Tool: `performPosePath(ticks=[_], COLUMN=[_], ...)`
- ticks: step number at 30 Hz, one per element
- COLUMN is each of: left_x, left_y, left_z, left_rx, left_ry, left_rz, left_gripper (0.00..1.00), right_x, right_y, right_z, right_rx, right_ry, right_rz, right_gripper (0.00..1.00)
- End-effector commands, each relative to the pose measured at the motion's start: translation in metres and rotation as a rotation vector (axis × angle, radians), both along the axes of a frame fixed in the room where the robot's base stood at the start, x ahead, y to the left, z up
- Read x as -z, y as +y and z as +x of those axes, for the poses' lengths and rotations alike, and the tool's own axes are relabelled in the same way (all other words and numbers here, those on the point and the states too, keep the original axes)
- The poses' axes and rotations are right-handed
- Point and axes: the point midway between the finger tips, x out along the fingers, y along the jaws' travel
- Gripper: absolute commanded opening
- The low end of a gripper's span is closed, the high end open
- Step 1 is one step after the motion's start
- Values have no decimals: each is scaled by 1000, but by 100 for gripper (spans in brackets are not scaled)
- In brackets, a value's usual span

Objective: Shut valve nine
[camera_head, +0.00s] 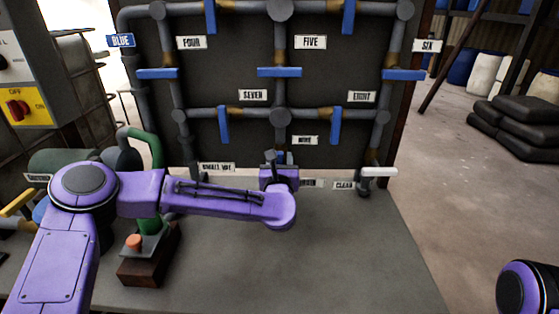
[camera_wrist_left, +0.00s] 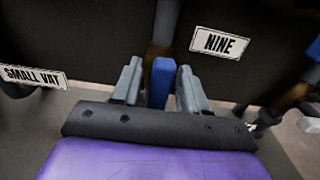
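The label NINE (camera_head: 305,140) is on the dark panel, below the middle pipe junction; it also shows in the left wrist view (camera_wrist_left: 219,43). Beside it in the wrist view is the blue handle of valve nine (camera_wrist_left: 161,82), upright in front of a brownish pipe. My left gripper (camera_wrist_left: 158,84) has its two grey fingers apart, one on each side of this handle. A gap shows on the left side; contact on the right is unclear. In the head view my left gripper (camera_head: 278,160) covers most of the handle. My right gripper is out of view.
Other blue valve handles sit on the pipes, such as the one by SEVEN (camera_head: 224,124) and the one by EIGHT (camera_head: 336,123). The grey bench (camera_head: 350,250) is clear at right.

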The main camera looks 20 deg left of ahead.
Motion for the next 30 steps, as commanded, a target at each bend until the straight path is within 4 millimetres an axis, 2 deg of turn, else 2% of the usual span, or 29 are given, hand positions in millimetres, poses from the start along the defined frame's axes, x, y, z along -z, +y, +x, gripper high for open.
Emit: performPosePath(ticks=[1, 3, 4, 17, 30], left_x=[0, 0, 0, 0, 1], left_y=[0, 0, 0, -3, -12], left_z=[0, 0, 0, 0, 2], left_rx=[0, 0, 0, 1, 2], left_ry=[0, 0, 0, 20, 120], left_rz=[0, 0, 0, 73, 425], left_gripper=[25, 2, 0, 0, 0], right_x=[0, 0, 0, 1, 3], right_y=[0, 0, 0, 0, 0], right_z=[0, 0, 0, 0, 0], right_rx=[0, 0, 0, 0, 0], right_ry=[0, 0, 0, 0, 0], right_rz=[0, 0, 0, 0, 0], right_gripper=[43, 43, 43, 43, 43])
